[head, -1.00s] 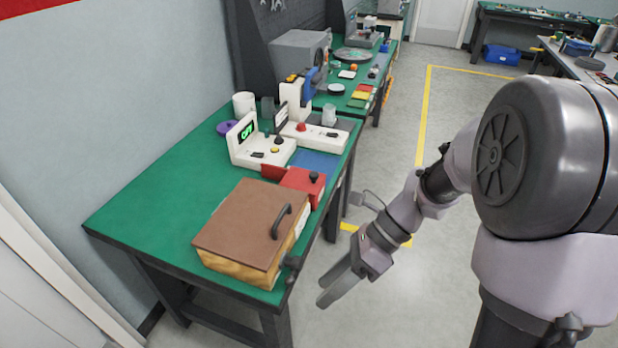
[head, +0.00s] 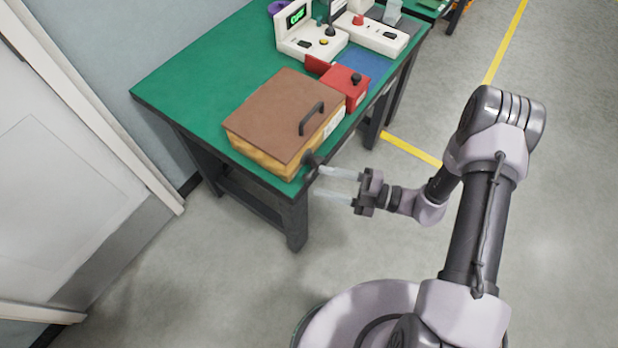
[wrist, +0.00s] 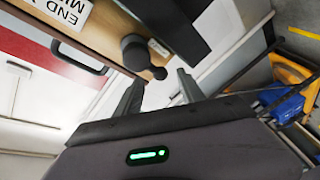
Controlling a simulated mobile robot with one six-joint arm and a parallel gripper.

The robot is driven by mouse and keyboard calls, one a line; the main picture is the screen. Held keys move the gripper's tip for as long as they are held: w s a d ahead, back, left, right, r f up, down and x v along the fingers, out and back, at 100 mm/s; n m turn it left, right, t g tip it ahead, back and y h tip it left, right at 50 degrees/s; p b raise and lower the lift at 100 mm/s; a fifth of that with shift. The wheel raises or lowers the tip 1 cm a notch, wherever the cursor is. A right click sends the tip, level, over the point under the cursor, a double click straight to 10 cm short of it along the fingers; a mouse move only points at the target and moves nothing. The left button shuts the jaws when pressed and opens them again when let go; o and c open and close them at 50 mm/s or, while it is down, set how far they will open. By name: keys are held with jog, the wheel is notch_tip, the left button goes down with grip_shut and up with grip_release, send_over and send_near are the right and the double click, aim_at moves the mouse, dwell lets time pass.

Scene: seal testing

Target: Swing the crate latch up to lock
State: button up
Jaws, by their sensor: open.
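The crate (head: 262,158) is a wooden box with a brown lid and a black lid handle (head: 312,118), standing at the near end of the green bench. The lid lies closed. The dark latch (head: 311,161) sits on its side near the front right corner; in the wrist view the latch (wrist: 136,52) is a black round piece with a smaller knob. My gripper (head: 321,182) is open and empty, just right of the latch. In the wrist view, its fingertips (wrist: 158,78) lie either side of the small knob; I cannot tell whether they touch it.
A red fixture with a black knob (head: 346,86) stands directly behind the crate. White test devices (head: 310,42) are farther back on the green bench (head: 205,80). A label (wrist: 65,12) shows on the crate side.

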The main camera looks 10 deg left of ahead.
aim_at(308, 177)
jog(key=a+b, duration=0.1)
jog(key=a, duration=0.4)
jog(key=shift+w, duration=0.15)
jog(key=shift+c, duration=0.5)
grip_shut()
